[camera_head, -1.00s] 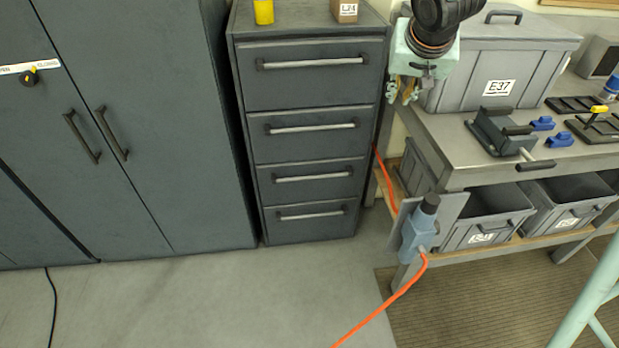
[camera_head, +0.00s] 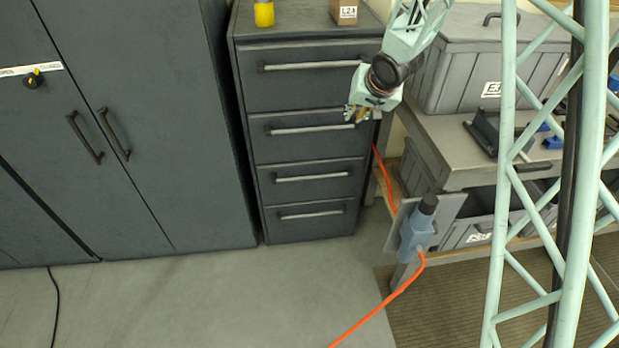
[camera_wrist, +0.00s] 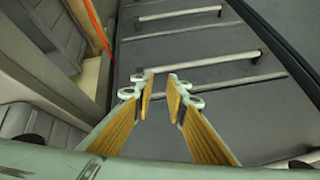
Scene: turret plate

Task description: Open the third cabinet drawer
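The dark grey drawer cabinet (camera_head: 247,150) stands left of the workbench with several drawers stacked, all closed. The third drawer from the top (camera_head: 340,190) has a pale horizontal bar handle (camera_head: 313,178). My gripper (camera_head: 356,114) is at the right end of the second drawer's handle (camera_head: 300,129), higher than the third handle. In the wrist view, its yellow-padded fingers (camera_wrist: 161,92) are apart with nothing between them; contact with the cabinet cannot be told.
The workbench (camera_head: 450,150) with grey bins (camera_head: 470,75) stands right of the cabinet. A blue-grey tool (camera_head: 415,238) with an orange cable (camera_head: 385,305) hangs at the bench's front left. A tall cabinet (camera_head: 150,170) stands left. The floor before the drawers is clear.

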